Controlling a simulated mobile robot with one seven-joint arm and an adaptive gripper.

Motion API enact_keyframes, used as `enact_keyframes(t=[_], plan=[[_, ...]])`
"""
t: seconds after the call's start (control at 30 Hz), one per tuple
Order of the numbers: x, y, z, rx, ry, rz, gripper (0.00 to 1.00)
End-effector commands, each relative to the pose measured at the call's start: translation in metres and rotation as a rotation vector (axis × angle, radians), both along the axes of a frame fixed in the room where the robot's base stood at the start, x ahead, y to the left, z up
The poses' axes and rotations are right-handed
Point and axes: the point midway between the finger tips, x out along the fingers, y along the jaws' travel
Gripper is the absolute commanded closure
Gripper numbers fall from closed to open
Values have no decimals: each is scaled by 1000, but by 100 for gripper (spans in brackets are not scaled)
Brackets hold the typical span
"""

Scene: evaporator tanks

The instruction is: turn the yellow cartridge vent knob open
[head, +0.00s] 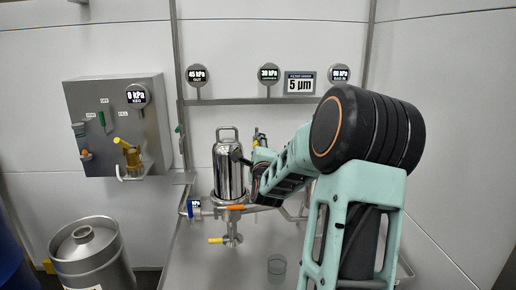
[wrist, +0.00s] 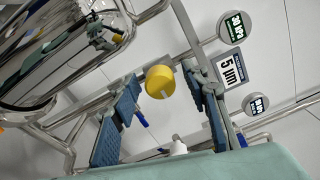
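A round yellow knob (wrist: 160,81) shows in the wrist view, in the gap between my gripper's two blue-padded fingers. My gripper (wrist: 161,72) is open, with clear space on both sides of the knob and no visible contact. I cannot tell whether the knob is between the fingertips or just beyond them. In the head view, the shiny steel cartridge housing (head: 229,170) stands upright on the pipework. My arm's end is just right of it, and my fingers are not clearly visible there. The housing also fills the upper left of the wrist view (wrist: 45,60).
Gauges (head: 269,73) and a 5 µm sign (head: 300,84) are on a rail above. A grey panel (head: 115,125) with valves is at left, above a steel keg (head: 92,255). Pipes run close around the housing. A clear cup (head: 277,265) stands below.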

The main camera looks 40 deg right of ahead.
Motion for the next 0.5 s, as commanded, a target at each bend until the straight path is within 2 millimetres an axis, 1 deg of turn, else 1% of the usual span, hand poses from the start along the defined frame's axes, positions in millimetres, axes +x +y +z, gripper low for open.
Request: enact_keyframes(t=[0.27,0.37,0.5], plan=[[-3,2,0,-1,1,0,59],[-11,7,1,-4,1,0,59],[-31,19,1,-5,2,-1,59]])
